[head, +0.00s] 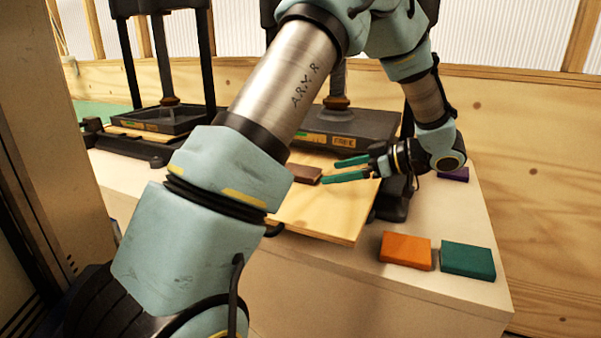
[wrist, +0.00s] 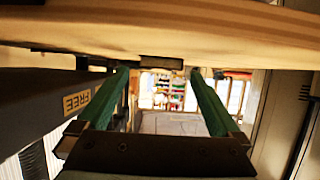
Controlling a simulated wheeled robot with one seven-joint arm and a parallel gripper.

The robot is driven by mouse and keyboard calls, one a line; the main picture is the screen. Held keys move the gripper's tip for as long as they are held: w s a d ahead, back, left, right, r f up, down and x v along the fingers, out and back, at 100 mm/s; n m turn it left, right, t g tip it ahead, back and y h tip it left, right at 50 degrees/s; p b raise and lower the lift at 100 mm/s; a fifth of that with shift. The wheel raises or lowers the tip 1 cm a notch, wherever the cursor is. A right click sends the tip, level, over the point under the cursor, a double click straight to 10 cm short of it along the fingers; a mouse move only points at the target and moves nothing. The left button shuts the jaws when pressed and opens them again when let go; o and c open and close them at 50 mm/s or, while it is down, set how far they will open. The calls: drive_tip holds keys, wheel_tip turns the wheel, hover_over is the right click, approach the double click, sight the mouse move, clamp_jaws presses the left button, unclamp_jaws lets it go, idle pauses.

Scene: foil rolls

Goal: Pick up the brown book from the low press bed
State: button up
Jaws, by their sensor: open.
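The brown book (head: 304,173) lies on the pale wooden board (head: 318,215) of the press bed; my arm hides part of its left side. In the wrist view the brown book (wrist: 162,63) shows as a small dark block against the board (wrist: 225,32), between the fingertips and beyond them. My gripper (head: 331,172) has two green fingers, spread apart and empty. It is just right of the book, low over the board, with its tips pointing left at the book. The fingers also show in the wrist view (wrist: 159,72).
The press (head: 365,125) with a FREE label stands behind the board. Another press (head: 165,122) stands at the back left. An orange book (head: 405,250) and a teal book (head: 467,260) lie at the front right. A purple book (head: 457,174) lies behind my wrist.

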sight(316, 173)
drive_tip(key=x, duration=0.1)
drive_tip(key=p+x, duration=0.1)
drive_tip(key=x, duration=0.2)
drive_tip(key=shift+w+a+r+p, duration=0.15)
drive_tip(key=shift+a+p, duration=0.2)
drive_tip(key=shift+a, duration=0.15)
drive_tip(key=c, duration=1.2)
